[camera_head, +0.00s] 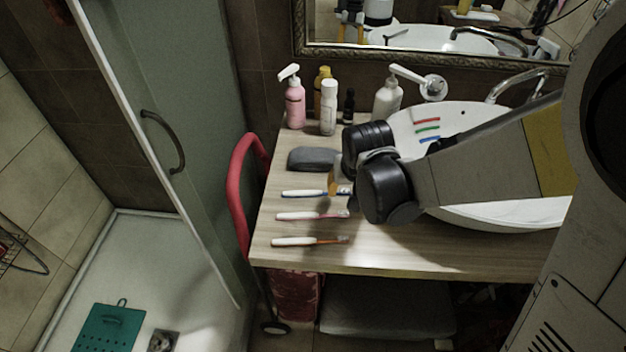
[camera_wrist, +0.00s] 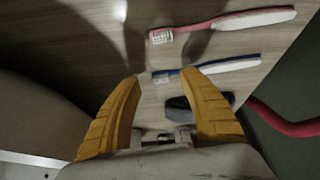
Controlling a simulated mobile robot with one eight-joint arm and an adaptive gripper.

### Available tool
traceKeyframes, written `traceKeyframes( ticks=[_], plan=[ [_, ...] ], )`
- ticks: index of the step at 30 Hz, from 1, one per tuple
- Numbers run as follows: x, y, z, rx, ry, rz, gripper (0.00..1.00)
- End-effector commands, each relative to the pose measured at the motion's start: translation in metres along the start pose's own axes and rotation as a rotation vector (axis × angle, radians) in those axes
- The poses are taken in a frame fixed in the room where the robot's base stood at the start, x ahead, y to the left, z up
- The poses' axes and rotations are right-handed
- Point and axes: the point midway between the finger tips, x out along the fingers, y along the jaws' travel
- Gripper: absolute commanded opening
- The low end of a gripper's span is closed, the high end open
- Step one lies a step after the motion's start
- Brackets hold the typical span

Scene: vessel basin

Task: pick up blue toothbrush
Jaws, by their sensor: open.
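The blue toothbrush (camera_head: 302,193) lies flat on the wooden counter (camera_head: 385,250), the farthest of three brushes in the head view. In the wrist view the blue toothbrush (camera_wrist: 232,64) lies crosswise beyond my gripper (camera_wrist: 160,76). Its bristle head shows between the two yellow fingertips, and the right finger covers part of its neck. In the head view my gripper (camera_head: 333,186) is over the bristle end, mostly hidden by my wrist. The fingers are spread with nothing held. Whether they touch the brush or counter cannot be told.
A pink toothbrush (camera_head: 305,216) and an orange-red one (camera_head: 305,241) lie nearer the counter's front edge. A dark grey object (camera_head: 312,159) lies just behind the blue brush. Bottles, including a pink one (camera_head: 295,105), stand at the back. The white basin (camera_head: 480,215) is right.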

Motion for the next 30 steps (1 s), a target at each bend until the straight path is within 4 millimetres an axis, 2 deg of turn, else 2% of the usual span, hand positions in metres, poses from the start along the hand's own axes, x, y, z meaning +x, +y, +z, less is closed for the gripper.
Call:
traceKeyframes(
  ticks=[1,4,11,14,15,16,26,30],
  plan=[
    [0.014,0.000,0.003,0.000,0.000,0.000,0.50],
    [0.027,0.000,0.002,0.000,0.000,0.000,0.50],
    [0.027,0.000,0.001,0.000,0.000,0.000,0.50],
    [0.027,0.000,0.001,0.000,0.000,0.000,0.25],
    [0.027,0.000,0.001,0.000,0.000,0.000,0.12],
    [0.027,0.000,0.001,0.000,0.000,0.000,0.09],
    [0.026,0.000,0.000,0.000,0.000,0.000,0.09],
    [0.013,0.000,-0.005,0.000,0.000,0.000,0.08]
  ],
)
